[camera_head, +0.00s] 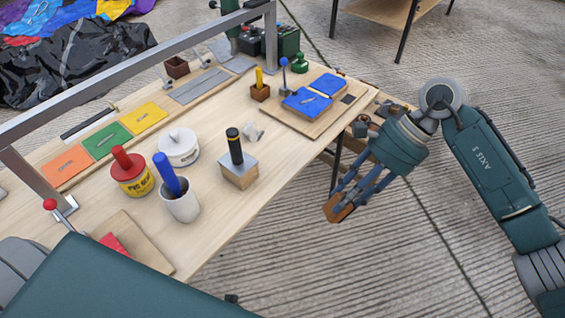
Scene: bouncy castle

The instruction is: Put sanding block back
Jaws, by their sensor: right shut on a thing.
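My right gripper (345,199) is off the right side of the workbench, over the concrete floor. It is shut on a small orange-brown block, which looks like the sanding block (338,209). The block hangs tilted below the fingers, apart from the table. The fingers partly cover its upper part. My left gripper is not in view; only a teal part of my own body shows at the lower left.
The workbench (225,215) holds a red-lidded PVC glue can (132,178), a white tub (178,148), a cup with a blue handle (181,204), a metal block with a dark marker (239,174) and a board with blue pads (307,102). A metal frame bar (130,66) spans above.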

